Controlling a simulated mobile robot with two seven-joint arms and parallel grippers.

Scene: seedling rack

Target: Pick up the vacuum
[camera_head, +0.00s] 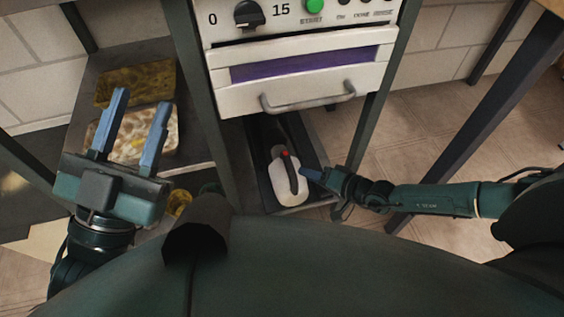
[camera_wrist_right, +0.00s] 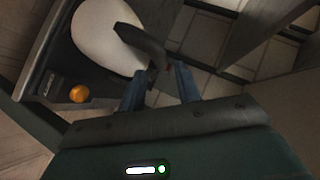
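The vacuum (camera_head: 288,188) is a small white hand-held unit with a black handle and a red button. It lies in a dark tray on the low shelf under the white machine. In the right wrist view its white body (camera_wrist_right: 98,35) fills the upper left, and its dark handle reaches toward my fingertips. My right gripper (camera_head: 308,174) is at the vacuum's right side. In the right wrist view (camera_wrist_right: 160,75) its fingers are apart, with the handle's end near the tips; I cannot tell whether they touch. My left gripper (camera_head: 140,100) is open and empty, far left of the vacuum.
The white machine (camera_head: 300,98) with a drawer handle stands above the dark tray (camera_head: 257,165). Dark table legs (camera_head: 462,125) stand right of it. A shelf at left holds a brown tray (camera_head: 136,82) and a speckled tray (camera_head: 165,140). An orange ball (camera_wrist_right: 79,93) lies near the vacuum.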

